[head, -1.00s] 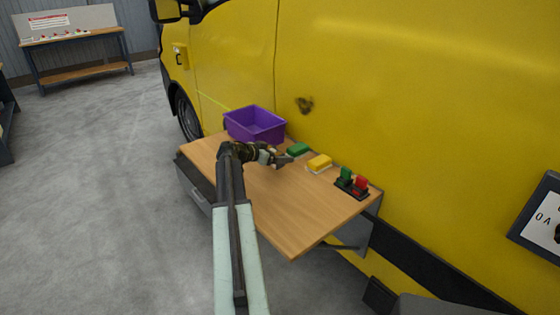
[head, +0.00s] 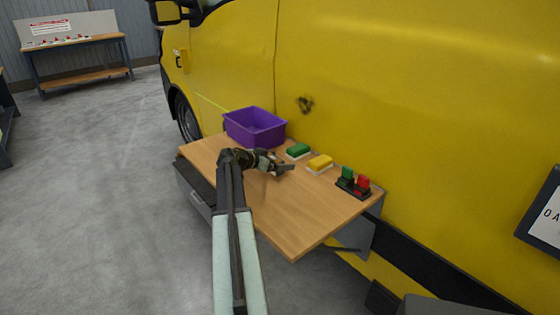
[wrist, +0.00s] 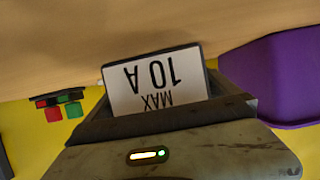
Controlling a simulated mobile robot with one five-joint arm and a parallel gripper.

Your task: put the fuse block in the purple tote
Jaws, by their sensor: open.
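A dark-edged block with a white face marked MAX 10 A (wrist: 155,85), which I take for the fuse block, fills the middle of the wrist view, in front of my gripper's jaws. I cannot tell whether the jaws touch it. In the head view I cannot make it out beside the gripper. My gripper (head: 284,168) is open, low over the middle of the wooden shelf. The purple tote (head: 244,130) stands at the shelf's far left corner, beyond my gripper; its purple wall also shows at the right of the wrist view (wrist: 285,80).
A green block (head: 298,150) and a yellow block (head: 320,162) lie right of my gripper. A dark holder with green and red pieces (head: 352,186) stands farther right. The yellow van (head: 420,110) rises behind the shelf (head: 290,215), whose front part is clear.

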